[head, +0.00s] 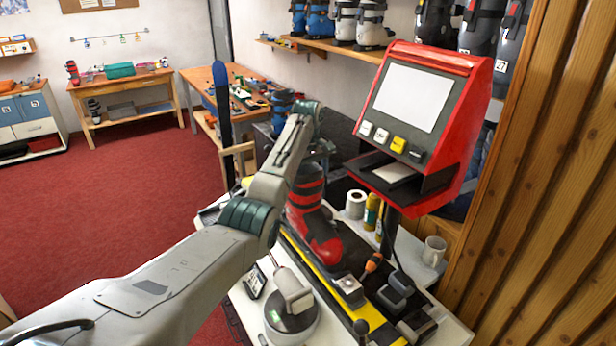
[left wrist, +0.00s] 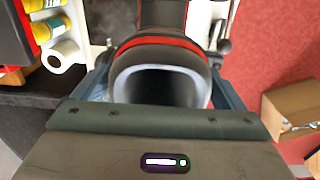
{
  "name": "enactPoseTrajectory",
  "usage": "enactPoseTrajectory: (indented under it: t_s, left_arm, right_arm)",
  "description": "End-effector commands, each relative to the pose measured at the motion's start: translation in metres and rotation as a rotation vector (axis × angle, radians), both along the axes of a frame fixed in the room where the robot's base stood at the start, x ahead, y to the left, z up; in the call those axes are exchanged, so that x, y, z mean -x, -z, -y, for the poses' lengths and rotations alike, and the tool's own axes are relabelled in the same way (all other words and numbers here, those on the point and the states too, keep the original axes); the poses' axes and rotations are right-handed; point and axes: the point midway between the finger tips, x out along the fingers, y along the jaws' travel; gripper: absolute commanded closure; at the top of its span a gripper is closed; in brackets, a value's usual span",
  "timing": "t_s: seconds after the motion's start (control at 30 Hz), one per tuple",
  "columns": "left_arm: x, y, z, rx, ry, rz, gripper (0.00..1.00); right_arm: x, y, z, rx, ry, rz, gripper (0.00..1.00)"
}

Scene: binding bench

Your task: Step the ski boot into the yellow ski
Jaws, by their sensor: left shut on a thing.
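The ski boot (head: 318,228) is red and black and stands roughly upright over the bench, its toe towards the front right. My left gripper (head: 312,152) is shut on the boot's upper cuff. In the left wrist view, the gripper (left wrist: 162,88) has a finger on each side of the boot's open cuff (left wrist: 165,50). The yellow ski (head: 372,314) lies lengthwise on the bench, beneath and in front of the boot. A silver and black binding piece (head: 348,289) sits just ahead of the boot toe. The boot's heel and sole contact are hidden by my arm. My right gripper is not in view.
A red machine with a screen (head: 408,100) stands behind the bench to the right. A paper roll (head: 355,204), bottles (head: 371,212), an orange-handled tool (head: 372,262) and a mug (head: 433,251) are near the boot.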

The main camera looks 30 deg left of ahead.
Motion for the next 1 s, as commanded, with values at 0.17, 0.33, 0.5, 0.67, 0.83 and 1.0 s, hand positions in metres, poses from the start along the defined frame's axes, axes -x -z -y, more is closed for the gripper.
enactPoseTrajectory:
  t_s: [0.17, 0.33, 0.5, 0.67, 0.83, 1.0]
  left_arm:
    - [-0.001, -0.001, 0.0, 0.0, 0.0, 0.004, 0.45]
    - [-0.001, 0.002, 0.0, 0.0, 0.0, 0.004, 0.45]
    - [-0.001, 0.006, 0.0, -0.001, 0.0, 0.003, 0.45]
    - [-0.001, 0.009, 0.0, -0.001, 0.0, 0.003, 0.45]
    - [-0.001, 0.012, 0.0, 0.0, 0.0, 0.004, 0.45]
    - [-0.001, 0.016, 0.0, 0.0, 0.0, 0.004, 0.45]
  right_arm:
    - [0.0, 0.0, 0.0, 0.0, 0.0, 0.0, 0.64]
    - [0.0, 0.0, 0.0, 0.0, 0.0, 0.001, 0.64]
    - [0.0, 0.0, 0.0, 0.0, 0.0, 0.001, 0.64]
    - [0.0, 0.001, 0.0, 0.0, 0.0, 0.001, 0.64]
    - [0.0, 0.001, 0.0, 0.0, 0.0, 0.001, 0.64]
    - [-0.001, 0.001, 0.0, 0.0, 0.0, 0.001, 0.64]
